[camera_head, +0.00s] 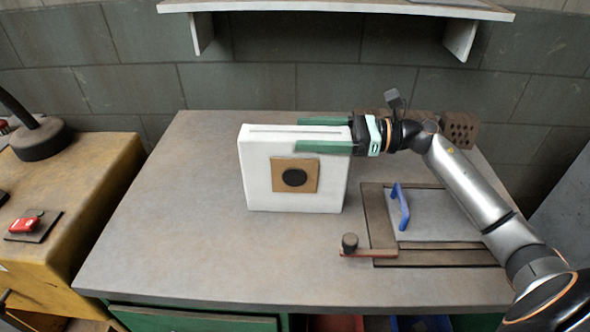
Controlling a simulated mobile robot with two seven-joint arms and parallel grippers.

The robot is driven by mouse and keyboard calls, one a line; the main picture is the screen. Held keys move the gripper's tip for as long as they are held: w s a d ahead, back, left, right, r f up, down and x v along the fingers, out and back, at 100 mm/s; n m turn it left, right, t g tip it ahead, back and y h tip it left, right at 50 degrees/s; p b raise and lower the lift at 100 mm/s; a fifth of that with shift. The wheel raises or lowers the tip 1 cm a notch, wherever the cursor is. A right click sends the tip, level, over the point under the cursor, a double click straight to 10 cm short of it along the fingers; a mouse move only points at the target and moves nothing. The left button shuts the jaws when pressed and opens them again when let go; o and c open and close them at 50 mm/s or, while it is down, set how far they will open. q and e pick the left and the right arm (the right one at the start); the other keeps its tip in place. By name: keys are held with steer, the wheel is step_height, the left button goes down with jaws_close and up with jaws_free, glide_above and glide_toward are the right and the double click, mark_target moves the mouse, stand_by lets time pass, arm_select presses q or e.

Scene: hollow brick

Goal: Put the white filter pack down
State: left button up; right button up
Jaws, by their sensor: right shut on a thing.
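The white filter pack (260,180) is a thick upright white block with a brown square and a black disc on its front face. It stands upright over the left-centre of the grey workbench; its lower edge appears at the bench top, but I cannot tell for sure whether it touches. My right gripper (322,136) comes in from the right, its green fingers shut on the pack's upper right part, one in front and one behind. My left gripper is not in view.
On the grey bench (180,240), a framed panel with a blue handle (401,206) and a dark knob (349,242) lie at the right. A hollow brick (459,130) stands at the back right. A white shelf (340,6) hangs above. The bench's left side is clear.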

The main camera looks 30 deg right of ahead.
jaws_close()
steer(key=shift+r, duration=0.2)
